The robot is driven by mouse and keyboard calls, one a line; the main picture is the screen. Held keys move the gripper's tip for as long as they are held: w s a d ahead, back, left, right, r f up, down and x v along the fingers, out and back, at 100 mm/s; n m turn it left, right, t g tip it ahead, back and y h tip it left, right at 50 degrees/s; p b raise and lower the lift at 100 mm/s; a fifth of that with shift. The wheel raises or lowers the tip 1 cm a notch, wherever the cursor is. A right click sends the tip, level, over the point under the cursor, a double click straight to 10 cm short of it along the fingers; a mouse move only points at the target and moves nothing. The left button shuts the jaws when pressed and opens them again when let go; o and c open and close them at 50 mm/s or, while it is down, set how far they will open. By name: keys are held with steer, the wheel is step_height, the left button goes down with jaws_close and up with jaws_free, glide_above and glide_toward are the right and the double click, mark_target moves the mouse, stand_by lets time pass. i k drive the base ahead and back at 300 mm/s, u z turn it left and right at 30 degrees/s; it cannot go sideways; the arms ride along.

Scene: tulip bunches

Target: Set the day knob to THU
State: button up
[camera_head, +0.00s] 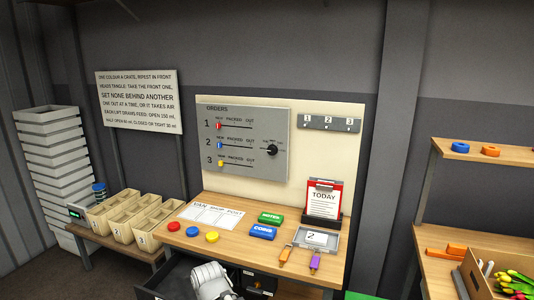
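A round black knob (272,149) sits on the right part of the grey ORDERS panel (242,168) on the back board. Small labels surround it, too small to read, so I cannot tell which day it points to. My gripper (209,278) shows in part at the bottom of the view, below the desk's front edge. It is low and well apart from the knob. Its fingertips are not clear, so I cannot tell whether it is open or shut.
The desk (222,238) holds red, blue and yellow discs, green and blue blocks, a TODAY clipboard (324,200) and two tools with orange and purple handles. Three crates (127,220) stand at left. Tulips lie in a box at lower right. A dark drawer (165,283) stands open below.

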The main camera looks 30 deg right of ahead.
mark_target(271, 150)
steer(key=z, duration=0.1)
steer(key=i, duration=0.95)
steer(key=u, duration=0.05)
